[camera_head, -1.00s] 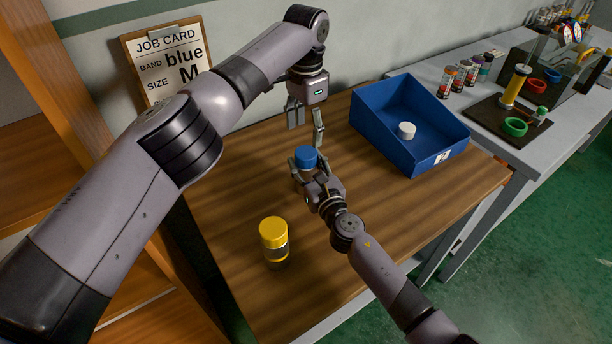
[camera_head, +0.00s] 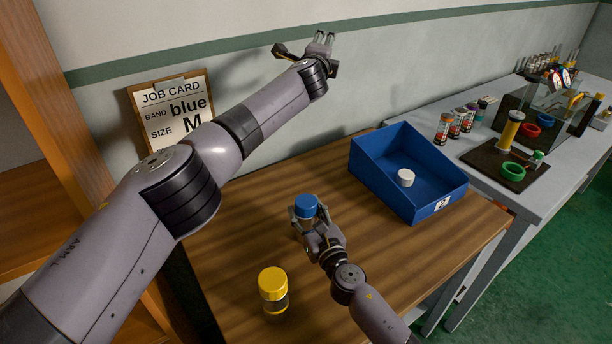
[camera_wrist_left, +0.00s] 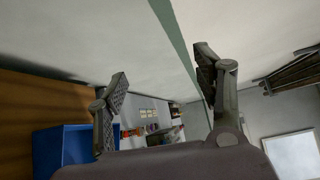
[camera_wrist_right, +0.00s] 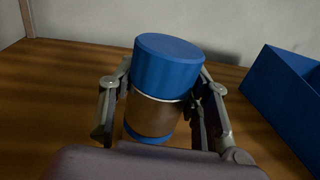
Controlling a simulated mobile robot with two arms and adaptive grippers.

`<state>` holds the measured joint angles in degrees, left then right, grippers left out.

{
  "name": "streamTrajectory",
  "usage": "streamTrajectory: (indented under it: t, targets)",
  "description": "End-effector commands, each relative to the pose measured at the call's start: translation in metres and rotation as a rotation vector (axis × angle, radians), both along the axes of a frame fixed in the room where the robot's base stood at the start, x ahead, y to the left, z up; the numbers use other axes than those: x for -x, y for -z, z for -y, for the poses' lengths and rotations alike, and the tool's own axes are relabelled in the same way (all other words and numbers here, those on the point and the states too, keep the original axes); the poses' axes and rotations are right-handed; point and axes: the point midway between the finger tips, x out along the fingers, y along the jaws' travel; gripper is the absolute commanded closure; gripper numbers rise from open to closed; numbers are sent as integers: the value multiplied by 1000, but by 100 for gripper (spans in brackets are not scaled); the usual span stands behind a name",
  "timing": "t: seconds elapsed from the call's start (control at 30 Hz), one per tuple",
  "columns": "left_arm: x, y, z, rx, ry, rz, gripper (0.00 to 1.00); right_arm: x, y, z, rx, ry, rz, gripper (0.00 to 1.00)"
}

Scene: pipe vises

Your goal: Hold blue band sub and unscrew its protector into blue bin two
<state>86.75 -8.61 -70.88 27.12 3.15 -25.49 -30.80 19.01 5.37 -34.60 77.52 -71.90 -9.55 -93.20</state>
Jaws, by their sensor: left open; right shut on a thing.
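The blue band sub (camera_head: 305,220) stands upright on the wooden table, with its blue protector (camera_head: 306,205) on top. In the right wrist view its metal body (camera_wrist_right: 152,115) shows between the blue top (camera_wrist_right: 168,66) and a blue band (camera_wrist_right: 146,136) low down. My right gripper (camera_head: 306,219) is shut around the sub's body, below the protector. My left gripper (camera_head: 325,38) is open and empty, raised high near the wall, well away from the sub. In the left wrist view its fingers (camera_wrist_left: 160,85) are spread with nothing between. The blue bin (camera_head: 440,200) stands right of the sub.
A white cap (camera_head: 405,178) lies in the blue bin. A yellow-capped sub (camera_head: 273,290) stands at the table's front. A job card (camera_head: 172,106) reads band blue, size M. A grey bench (camera_head: 480,185) at the right holds a fixture, rings and several small containers.

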Motion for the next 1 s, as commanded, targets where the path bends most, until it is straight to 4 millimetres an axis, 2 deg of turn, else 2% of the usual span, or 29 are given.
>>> streamTrajectory:
  t: [0.1, 0.2, 0.27, 0.4, 0.57, 0.67, 0.77, 0.87, 1.0]
  targets:
    - [10, -26, 37, -165, 176, 169, 38, 0, 0, 0, 0, 0, 0, 100]
    - [26, -35, 70, -316, 331, 288, 38, 0, 0, 0, 0, 0, 0, 100]
    - [39, -35, 89, -411, 428, 349, 38, 0, 0, 0, 0, 0, 0, 100]
    - [72, -17, 126, -645, 662, 459, 38, 0, 0, 0, 0, 0, 0, 100]
    - [112, 29, 149, -925, 937, 520, 38, 0, 0, 0, 0, 1, 0, 100]
    - [135, 65, 148, -1103, 1113, 520, 38, 0, 0, 0, 0, 1, 0, 100]
    - [155, 104, 134, -1278, 1288, 484, 38, 0, 0, 0, 0, 1, 0, 100]
    - [173, 141, 109, -1448, 1463, 413, 38, 0, 0, 0, 0, 1, 0, 100]
    - [191, 180, 58, -1658, 1684, 253, 38, 0, 0, 0, 0, 1, 0, 100]
